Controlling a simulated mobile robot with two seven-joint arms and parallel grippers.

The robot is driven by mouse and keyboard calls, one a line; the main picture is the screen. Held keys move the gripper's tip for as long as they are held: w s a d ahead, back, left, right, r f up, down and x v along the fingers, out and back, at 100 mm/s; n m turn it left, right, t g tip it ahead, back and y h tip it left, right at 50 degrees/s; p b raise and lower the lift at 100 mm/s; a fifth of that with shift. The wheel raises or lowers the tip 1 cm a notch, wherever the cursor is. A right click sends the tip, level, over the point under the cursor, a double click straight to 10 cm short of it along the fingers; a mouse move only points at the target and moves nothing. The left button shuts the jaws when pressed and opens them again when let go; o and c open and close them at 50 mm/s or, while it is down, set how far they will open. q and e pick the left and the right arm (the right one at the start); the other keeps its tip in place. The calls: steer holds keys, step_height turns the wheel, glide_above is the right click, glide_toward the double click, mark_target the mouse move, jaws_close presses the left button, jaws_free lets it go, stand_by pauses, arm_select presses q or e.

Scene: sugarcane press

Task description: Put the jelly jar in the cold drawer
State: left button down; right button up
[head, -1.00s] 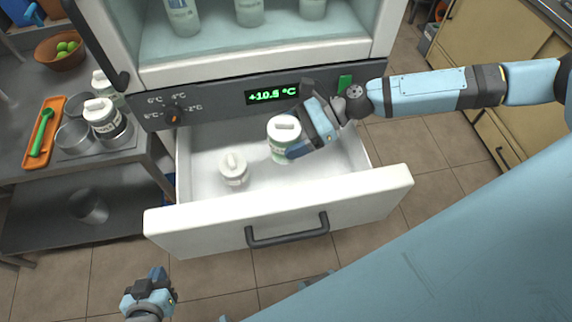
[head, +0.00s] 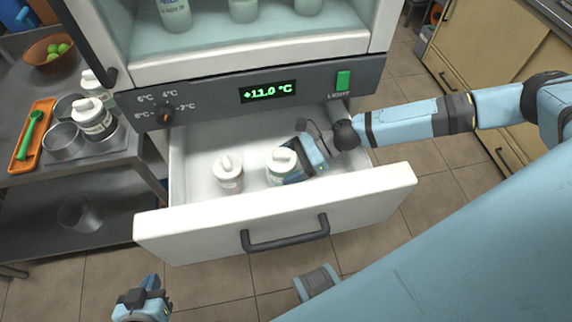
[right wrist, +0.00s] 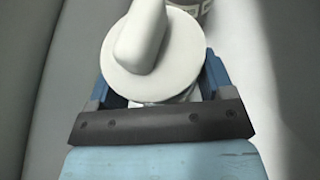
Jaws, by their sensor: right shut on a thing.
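The cold drawer (head: 300,212) is pulled open below the display panel. A white-lidded jar with a greenish label, which I take as the jelly jar (head: 281,160), is inside the drawer's walls. My right gripper (head: 290,172) is shut on it from the right. In the right wrist view its round lid and knob (right wrist: 150,50) sit between the fingers (right wrist: 158,95). I cannot tell whether the jar touches the drawer floor. My left gripper (head: 142,300) is low at the left, in front of the drawer and apart from it; its jaws are unclear.
A smaller white-lidded jar (head: 228,172) stands in the drawer just left of the held one. The panel display (head: 268,92) reads +11.0 °C. A side table at left holds another lidded jar (head: 92,118), metal cups and an orange tray (head: 20,150). The drawer's right back is partly free.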

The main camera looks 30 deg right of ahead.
steer(key=shift+f, duration=0.5)
steer(key=o, duration=1.2)
steer(key=shift+f, duration=0.1)
steer(key=shift+c, duration=0.2)
steer(key=shift+r, duration=0.3)
steer(key=v, duration=0.7)
steer(key=shift+d+r, duration=0.25)
steer(key=shift+r, duration=0.15)
